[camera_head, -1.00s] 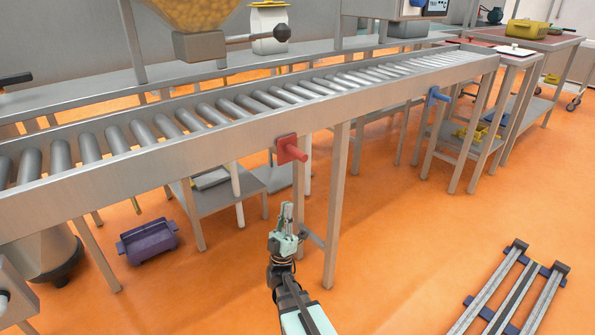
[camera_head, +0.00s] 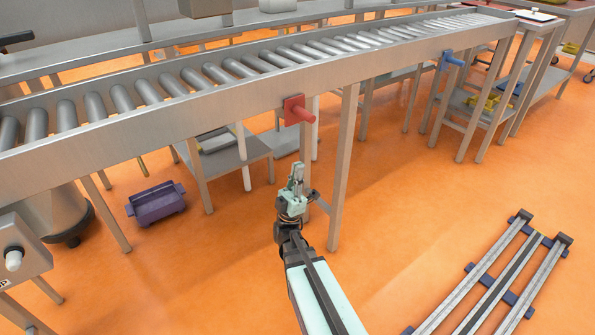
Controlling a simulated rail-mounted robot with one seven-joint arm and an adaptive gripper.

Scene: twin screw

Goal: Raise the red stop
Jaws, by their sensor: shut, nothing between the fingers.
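The red stop (camera_head: 298,110) is a square red plate with a round red peg, mounted on the front side rail of the roller conveyor (camera_head: 215,105). Its peg sticks out toward the lower right. My gripper (camera_head: 297,168) is below the stop, pointing up, with its fingers together and nothing held. A gap shows between the fingertips and the stop in the picture. How far the gripper is from the conveyor in depth is hard to tell.
A conveyor leg (camera_head: 343,170) stands just right of my gripper. A blue stop (camera_head: 451,60) is on the rail farther right. A purple crate (camera_head: 157,204) lies on the floor at left. Rails (camera_head: 495,280) lie on the floor at lower right. Open orange floor lies between.

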